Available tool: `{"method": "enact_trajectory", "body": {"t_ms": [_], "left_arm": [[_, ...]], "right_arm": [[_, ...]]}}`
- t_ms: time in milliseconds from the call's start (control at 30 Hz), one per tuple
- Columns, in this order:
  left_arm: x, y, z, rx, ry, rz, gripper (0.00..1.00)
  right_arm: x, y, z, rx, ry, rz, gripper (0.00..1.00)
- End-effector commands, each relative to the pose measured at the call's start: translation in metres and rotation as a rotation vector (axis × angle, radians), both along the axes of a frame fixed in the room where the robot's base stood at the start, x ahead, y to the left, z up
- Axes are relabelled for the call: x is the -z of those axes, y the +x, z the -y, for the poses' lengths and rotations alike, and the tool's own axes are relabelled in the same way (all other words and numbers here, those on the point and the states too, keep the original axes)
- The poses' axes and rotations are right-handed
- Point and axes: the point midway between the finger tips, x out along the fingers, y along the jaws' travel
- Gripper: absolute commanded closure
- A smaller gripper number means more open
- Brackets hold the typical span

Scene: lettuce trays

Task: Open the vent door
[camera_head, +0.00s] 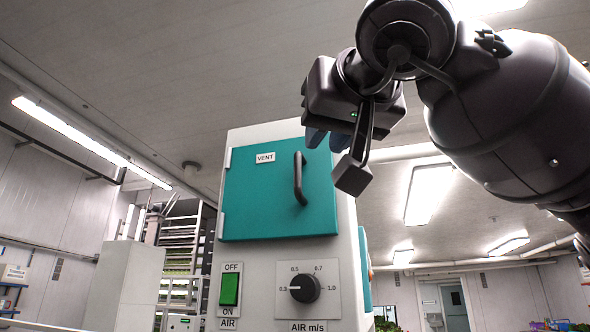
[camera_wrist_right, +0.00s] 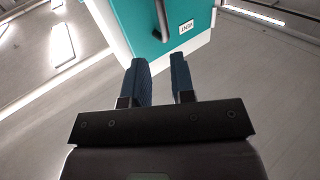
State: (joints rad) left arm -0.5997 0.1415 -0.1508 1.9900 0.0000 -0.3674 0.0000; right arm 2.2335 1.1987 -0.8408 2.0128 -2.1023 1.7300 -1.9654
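The teal vent door (camera_head: 258,212) is shut on the front of a pale cabinet, with a "VENT" label and hinges at its left edge. Its dark vertical handle (camera_head: 299,180) is near the right edge. My right gripper (camera_head: 327,139) is above and to the right of the handle, apart from it, its fingers partly hidden. In the right wrist view my right gripper (camera_wrist_right: 160,66) has its blue fingers apart with nothing between them. The handle (camera_wrist_right: 162,20) shows beyond the fingertips, against the door (camera_wrist_right: 125,20). My left gripper is not in view.
The cabinet front (camera_head: 258,268) carries a green AIR switch (camera_head: 229,289) and a black air-speed knob (camera_head: 304,288) below the door. Racks of shelves (camera_head: 180,250) stand behind at the left. The space in front of the door's left part looks clear.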

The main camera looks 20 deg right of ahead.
Motion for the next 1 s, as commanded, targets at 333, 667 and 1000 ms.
{"method": "enact_trajectory", "body": {"t_ms": [333,667,1000], "left_arm": [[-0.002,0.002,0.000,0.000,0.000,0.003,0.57],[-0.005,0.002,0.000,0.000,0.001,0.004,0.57],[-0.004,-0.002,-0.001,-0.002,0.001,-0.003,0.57]], "right_arm": [[0.001,0.046,-0.001,-0.002,-0.001,-0.007,0.77],[0.001,0.094,-0.001,-0.003,-0.001,-0.004,0.77],[0.001,0.108,-0.001,-0.004,-0.001,-0.003,0.77]]}}
